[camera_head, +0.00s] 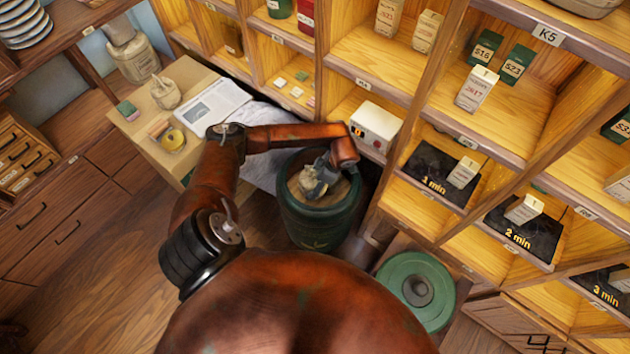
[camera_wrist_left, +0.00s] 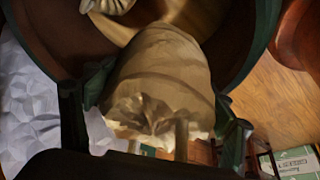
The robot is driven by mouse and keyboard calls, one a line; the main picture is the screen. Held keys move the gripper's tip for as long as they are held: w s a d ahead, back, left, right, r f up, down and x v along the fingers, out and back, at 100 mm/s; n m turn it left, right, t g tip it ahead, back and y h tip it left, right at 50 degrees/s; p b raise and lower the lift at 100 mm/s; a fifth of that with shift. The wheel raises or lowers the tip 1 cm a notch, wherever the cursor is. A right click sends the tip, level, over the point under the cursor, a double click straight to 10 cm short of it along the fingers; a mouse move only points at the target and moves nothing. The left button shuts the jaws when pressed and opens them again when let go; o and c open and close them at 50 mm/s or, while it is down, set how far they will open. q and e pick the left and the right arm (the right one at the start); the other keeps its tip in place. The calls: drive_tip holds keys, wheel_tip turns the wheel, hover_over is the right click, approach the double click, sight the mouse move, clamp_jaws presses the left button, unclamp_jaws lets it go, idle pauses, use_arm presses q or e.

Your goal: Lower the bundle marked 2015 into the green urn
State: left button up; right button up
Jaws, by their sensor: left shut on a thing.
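The green urn (camera_head: 318,228) stands open on the floor below the shelves. My left gripper (camera_head: 318,174) is over its mouth, pointing down. It is shut on a pale tan wrapped bundle (camera_head: 309,184). In the left wrist view the bundle (camera_wrist_left: 165,75) sits between the two dark fingers, with its gathered end toward the wrist. The urn's green rim (camera_wrist_left: 264,40) curves around it there. Another pale wrapped thing (camera_wrist_left: 108,6) shows at the top edge, seemingly inside the urn. No 2015 mark is readable on the held bundle. My right gripper is not in view.
A round green lid (camera_head: 432,284) lies right of the urn. A white box with a dial (camera_head: 376,128) stands on the shelf behind. A desk (camera_head: 205,82) at left holds an open book (camera_head: 213,105) and another bundle (camera_head: 165,93). Dark timed mats (camera_head: 428,183) fill lower shelf bays.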

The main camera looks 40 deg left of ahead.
use_arm(q)
drive_tip(key=shift+f+b, duration=1.5)
drive_tip(key=shift+f, duration=1)
drive_tip(key=shift+f+b, duration=1.15)
drive_tip(key=shift+f, duration=0.75)
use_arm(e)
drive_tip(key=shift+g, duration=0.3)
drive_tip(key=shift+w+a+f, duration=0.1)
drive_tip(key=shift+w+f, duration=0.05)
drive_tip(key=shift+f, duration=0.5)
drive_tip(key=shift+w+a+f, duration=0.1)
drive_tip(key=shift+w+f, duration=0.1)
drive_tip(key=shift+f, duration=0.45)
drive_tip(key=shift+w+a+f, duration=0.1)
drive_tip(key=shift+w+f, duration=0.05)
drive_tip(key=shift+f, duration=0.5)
use_arm(q)
drive_tip(key=shift+f+b, duration=1.1)
drive_tip(key=shift+f, duration=0.75)
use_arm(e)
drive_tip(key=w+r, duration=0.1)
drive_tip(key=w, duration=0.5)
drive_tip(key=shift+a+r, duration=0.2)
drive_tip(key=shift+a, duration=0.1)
